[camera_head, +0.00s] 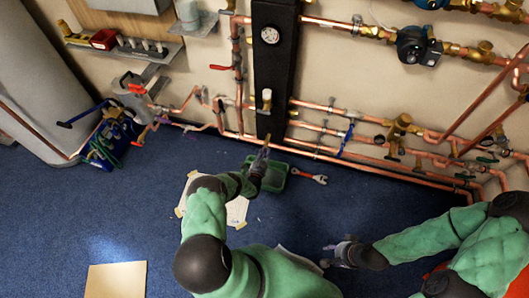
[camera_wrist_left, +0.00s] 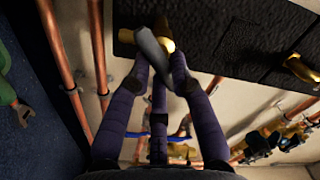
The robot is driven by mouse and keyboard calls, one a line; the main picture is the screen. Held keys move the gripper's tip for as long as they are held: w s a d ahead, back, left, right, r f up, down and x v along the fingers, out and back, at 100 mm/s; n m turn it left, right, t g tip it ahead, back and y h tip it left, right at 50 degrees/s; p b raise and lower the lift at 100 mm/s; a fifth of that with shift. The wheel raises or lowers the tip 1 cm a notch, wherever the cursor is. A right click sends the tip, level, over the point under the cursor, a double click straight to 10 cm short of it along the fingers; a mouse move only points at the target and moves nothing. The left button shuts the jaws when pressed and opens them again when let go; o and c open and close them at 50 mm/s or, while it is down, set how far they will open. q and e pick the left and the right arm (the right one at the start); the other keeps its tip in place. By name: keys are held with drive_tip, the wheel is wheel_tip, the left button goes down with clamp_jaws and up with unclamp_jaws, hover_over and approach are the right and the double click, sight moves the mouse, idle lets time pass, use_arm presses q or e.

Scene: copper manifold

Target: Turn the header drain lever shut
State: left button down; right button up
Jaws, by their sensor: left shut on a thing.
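The black header (camera_head: 275,75) stands upright against the wall, and its dark insulated body also fills the top right of the left wrist view (camera_wrist_left: 235,35). At its lower end is a small brass drain valve (camera_wrist_left: 165,30) with a grey lever (camera_wrist_left: 148,45). My left gripper (camera_head: 264,150) is at the foot of the header. In the left wrist view its fingers (camera_wrist_left: 162,72) close around the lever, which slants between the fingertips. The fingers hide part of it. My right gripper (camera_head: 328,255) is low over the floor at lower right, empty, with its fingers apart.
Copper pipes (camera_head: 350,155) run along the wall right of the header. A green tray (camera_head: 273,178) and a red-handled wrench (camera_head: 309,175) lie on the blue floor below. A cardboard sheet (camera_head: 116,280) lies at lower left. A blue tool crate (camera_head: 110,145) stands left.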

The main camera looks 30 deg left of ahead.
use_arm(q)
drive_tip(key=shift+f+m, duration=0.15)
drive_tip(key=shift+m, duration=1.95)
drive_tip(key=shift+f+m, duration=0.15)
drive_tip(key=shift+m, duration=1.95)
drive_tip(key=c, duration=1.1)
unclamp_jaws()
drive_tip(key=v, duration=1.2)
